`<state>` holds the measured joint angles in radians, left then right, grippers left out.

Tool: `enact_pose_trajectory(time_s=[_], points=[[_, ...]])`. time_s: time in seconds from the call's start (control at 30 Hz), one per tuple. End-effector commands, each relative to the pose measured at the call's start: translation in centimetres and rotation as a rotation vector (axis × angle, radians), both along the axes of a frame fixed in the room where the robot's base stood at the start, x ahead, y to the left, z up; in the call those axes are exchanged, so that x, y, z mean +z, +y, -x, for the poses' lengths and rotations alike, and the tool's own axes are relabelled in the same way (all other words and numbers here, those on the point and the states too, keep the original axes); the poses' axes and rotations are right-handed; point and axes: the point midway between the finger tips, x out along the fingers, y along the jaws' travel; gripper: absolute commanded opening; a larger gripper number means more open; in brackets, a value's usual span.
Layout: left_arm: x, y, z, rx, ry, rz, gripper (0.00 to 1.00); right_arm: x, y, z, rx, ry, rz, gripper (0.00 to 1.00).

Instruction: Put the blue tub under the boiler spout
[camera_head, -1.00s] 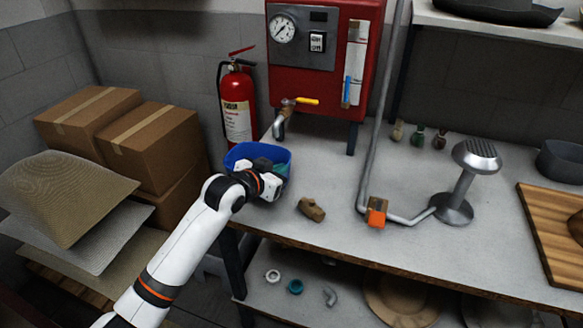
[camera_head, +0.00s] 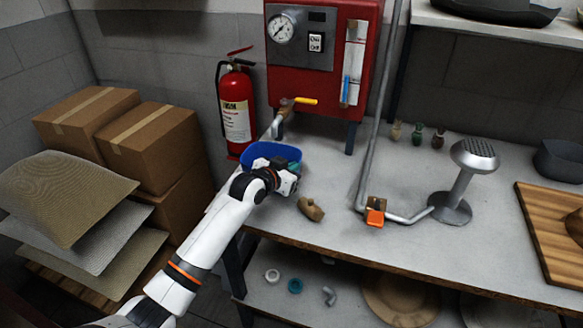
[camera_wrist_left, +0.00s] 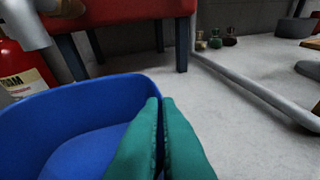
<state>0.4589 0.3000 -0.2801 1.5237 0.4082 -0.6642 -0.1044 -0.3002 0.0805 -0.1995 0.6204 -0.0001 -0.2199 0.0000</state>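The blue tub (camera_head: 262,152) stands at the table's left back corner, close below the boiler spout (camera_head: 277,127). Its inside also shows in the left wrist view (camera_wrist_left: 85,145). My left gripper (camera_head: 290,180) is at the tub's right near side. In the wrist view its teal fingers (camera_wrist_left: 161,125) pinch the tub's wall, one inside and one outside. The spout (camera_wrist_left: 28,25) shows there beyond the tub's far rim. I cannot tell whether its mouth is over the tub. The red boiler (camera_head: 340,95) has a yellow valve lever (camera_head: 306,101). My right gripper is out of view.
A brown wooden piece (camera_head: 311,209) lies right of the gripper. A grey pipe with an orange pedal (camera_head: 375,217) and a metal stand (camera_head: 452,208) are further right. A fire extinguisher (camera_head: 237,110) and cardboard boxes (camera_head: 150,145) are left. The table's middle is mostly clear.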

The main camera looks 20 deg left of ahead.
Motion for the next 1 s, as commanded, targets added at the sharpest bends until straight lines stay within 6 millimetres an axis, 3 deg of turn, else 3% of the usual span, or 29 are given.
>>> enact_pose_trajectory(time_s=[0.03,0.13,0.53,1.0], points=[[-0.1,0.0,0.0,0.0,0.001,0.0,0.09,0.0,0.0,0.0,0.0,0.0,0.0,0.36],[-0.1,0.0,0.0,0.0,0.001,0.0,0.25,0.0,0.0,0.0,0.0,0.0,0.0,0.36],[0.3,0.2,0.6,0.001,0.0,-0.001,0.25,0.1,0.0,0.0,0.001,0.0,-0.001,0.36],[3.3,2.3,8.6,-0.001,0.0,-0.003,0.25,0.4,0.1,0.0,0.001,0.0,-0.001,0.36]])
